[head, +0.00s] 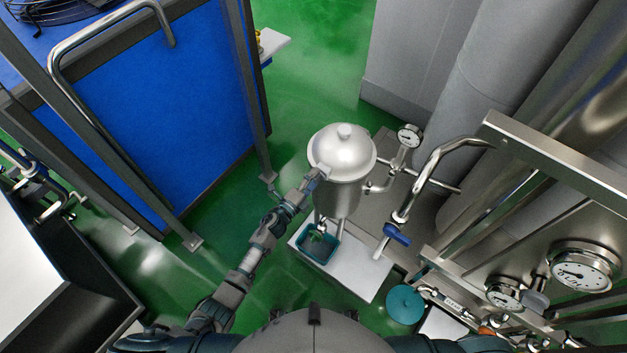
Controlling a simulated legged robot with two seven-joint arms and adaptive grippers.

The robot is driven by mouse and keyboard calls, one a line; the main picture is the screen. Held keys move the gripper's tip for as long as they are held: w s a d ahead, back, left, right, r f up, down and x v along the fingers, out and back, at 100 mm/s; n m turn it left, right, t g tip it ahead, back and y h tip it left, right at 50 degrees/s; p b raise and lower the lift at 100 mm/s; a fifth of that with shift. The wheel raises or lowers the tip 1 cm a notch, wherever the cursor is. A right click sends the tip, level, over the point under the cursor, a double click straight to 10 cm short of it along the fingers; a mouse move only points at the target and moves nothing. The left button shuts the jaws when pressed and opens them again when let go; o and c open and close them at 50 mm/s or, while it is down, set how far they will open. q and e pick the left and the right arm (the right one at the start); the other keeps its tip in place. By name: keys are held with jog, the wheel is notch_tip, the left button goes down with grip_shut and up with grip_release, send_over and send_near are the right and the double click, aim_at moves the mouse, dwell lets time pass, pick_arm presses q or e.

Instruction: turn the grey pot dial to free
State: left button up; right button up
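The grey pot (338,192) stands upright in the middle of the head view, with a domed, knobbed lid (345,146) on top. My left arm reaches up from the lower left. My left gripper (318,174) is at the pot's left side, just below the lid rim, touching it or very close. The fingers are small and merge with the pot's grey, so I cannot tell whether they are open or shut. I cannot make out the pot dial; the gripper may cover it. My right gripper is out of view.
A teal tray (302,253) sits below the pot on a white stand (361,285). A pipe with a blue-handled valve (397,234) and a small gauge (410,136) are to the right. A blue-panelled frame (150,120) stands left. Green floor lies between.

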pick_arm(q)
jog(key=v, duration=1.2)
jog(key=shift+f, duration=0.25)
jog(key=s+a+f+n+g+y, duration=0.25)
jog(key=s+a+f+n, duration=0.2)
jog(key=f, duration=0.45)
jog(key=s+a+f+n+g+y, duration=0.1)
jog(key=s+a+f+n+y, duration=0.3)
jog(key=f, duration=0.5)
jog(key=s+a+f+n+g+y, duration=0.1)
jog(key=s+a+f+n+y, duration=0.15)
jog(key=f+n, duration=0.5)
jog(key=s+a+f+n+g, duration=0.1)
jog(key=s+f+n+g, duration=0.1)
jog(key=s+f, duration=0.3)
jog(key=s+a+f+n+g+y, duration=0.1)
jog(key=s+f+g, duration=0.3)
jog(key=s, duration=1)
jog(key=s+a+f+n+g, duration=0.2)
jog(key=s+f+n+g, duration=0.1)
jog(key=s+f, duration=0.4)
jog(key=shift+s+n, duration=0.3)
jog(key=shift+s, duration=0.85)
jog(key=shift+f, duration=0.1)
